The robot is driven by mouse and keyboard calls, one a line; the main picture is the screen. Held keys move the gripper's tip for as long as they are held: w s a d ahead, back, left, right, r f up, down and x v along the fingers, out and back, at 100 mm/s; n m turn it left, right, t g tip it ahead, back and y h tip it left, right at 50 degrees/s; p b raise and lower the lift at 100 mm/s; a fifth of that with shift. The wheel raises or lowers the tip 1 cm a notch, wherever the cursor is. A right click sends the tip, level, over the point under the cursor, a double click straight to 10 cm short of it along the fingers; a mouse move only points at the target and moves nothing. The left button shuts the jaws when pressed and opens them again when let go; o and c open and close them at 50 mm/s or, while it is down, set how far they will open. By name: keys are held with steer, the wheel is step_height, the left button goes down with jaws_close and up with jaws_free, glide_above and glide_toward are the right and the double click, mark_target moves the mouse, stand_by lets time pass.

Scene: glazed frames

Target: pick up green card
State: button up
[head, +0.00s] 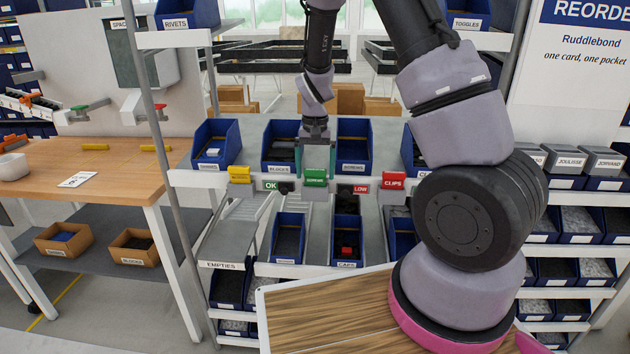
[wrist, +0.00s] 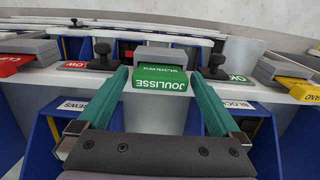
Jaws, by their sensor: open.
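The green card (head: 316,178) hangs at the front rail of the shelf, between the OK and LOW labels. In the wrist view the green card (wrist: 161,80) reads JOULISSE upside down, with a grey block (wrist: 165,54) along its far edge. My gripper (head: 317,168) is right at the card, pointing down in the head view. In the wrist view the teal fingers of my gripper (wrist: 159,75) are open, one on each side of the card. I see small gaps between fingers and card; I cannot tell if either touches.
Dark knobs (wrist: 103,57) (wrist: 215,66) stand close on both sides. A yellow card (head: 239,175) and a red CLIPS card (head: 393,181) sit farther along the rail. Blue bins (head: 354,146) stand behind it, and more bins (head: 288,238) below. A wooden bench (head: 110,180) is at left.

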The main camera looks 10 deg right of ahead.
steer(key=shift+f, duration=0.15)
steer(key=c, duration=1.2)
